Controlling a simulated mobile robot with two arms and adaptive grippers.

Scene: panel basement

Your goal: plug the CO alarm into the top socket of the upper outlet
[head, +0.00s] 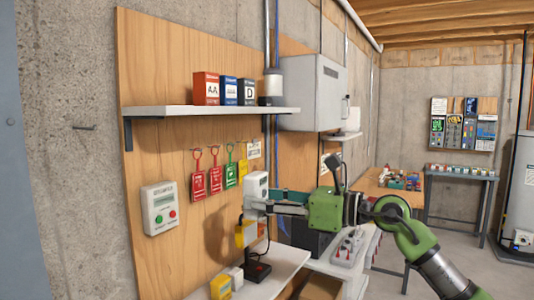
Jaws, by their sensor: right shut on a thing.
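My right gripper (268,205) reaches in from the right, its fingers pointing left toward the wooden panel. It is shut on a small white device (257,184), which appears to be the CO alarm. The device is upright, close in front of the panel; I cannot tell whether it touches it. I cannot make out the upper outlet or its top socket; the device and gripper cover part of the panel there. My left gripper is not in view.
A shelf (210,111) with battery boxes (206,88) is above. Below, a white bench top (275,262) holds a black-based item (257,271) and yellow block (221,287).

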